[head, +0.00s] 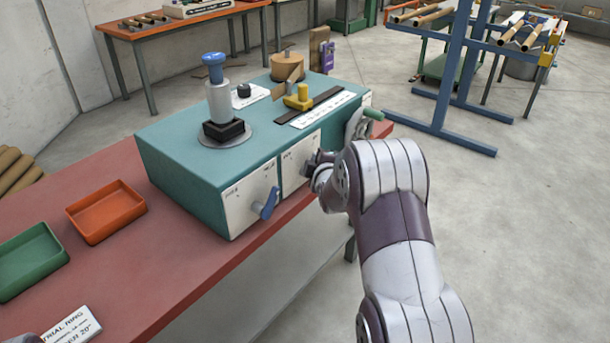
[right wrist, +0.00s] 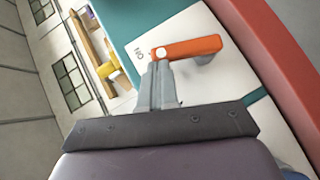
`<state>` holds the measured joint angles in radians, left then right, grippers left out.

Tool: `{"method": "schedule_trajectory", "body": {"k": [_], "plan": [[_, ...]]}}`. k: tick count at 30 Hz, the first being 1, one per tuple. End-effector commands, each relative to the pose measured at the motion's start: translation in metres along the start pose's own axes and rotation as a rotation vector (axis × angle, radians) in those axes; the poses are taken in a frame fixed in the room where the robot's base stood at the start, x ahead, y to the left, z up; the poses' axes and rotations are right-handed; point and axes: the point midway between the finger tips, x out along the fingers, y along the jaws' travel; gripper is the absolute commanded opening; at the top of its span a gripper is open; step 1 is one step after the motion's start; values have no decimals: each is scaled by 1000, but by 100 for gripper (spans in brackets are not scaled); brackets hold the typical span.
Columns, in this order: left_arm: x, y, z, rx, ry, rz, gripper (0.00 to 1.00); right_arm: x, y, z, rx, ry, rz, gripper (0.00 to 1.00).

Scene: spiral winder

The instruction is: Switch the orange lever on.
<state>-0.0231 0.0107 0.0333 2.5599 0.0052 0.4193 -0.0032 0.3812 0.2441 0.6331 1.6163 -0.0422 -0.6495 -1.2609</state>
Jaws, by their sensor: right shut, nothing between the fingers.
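The orange lever (right wrist: 190,47) is on the white front panel of the teal machine in the right wrist view. Its white-dotted end lies close beside the printed "ON" mark (right wrist: 139,53). My right gripper (right wrist: 162,68) is shut and empty, with its fingertips right at that end of the lever; I cannot tell whether they touch it. In the head view my right gripper (head: 318,165) is at the front panel, and my arm hides the orange lever there.
The teal machine (head: 185,165) stands on a red bench (head: 130,265). A blue lever (head: 267,203) sticks out of the panel to the left, and a green handle (head: 373,114) is at the right end. Orange (head: 107,228) and green (head: 20,290) trays lie at left.

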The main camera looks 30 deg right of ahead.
Motion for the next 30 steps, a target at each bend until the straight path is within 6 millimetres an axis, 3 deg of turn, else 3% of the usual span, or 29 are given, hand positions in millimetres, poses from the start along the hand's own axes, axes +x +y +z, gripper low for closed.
{"method": "schedule_trajectory", "body": {"k": [30], "plan": [[2,0,0,0,0,0,54,13,8,13,11,1,-9,0]]}}
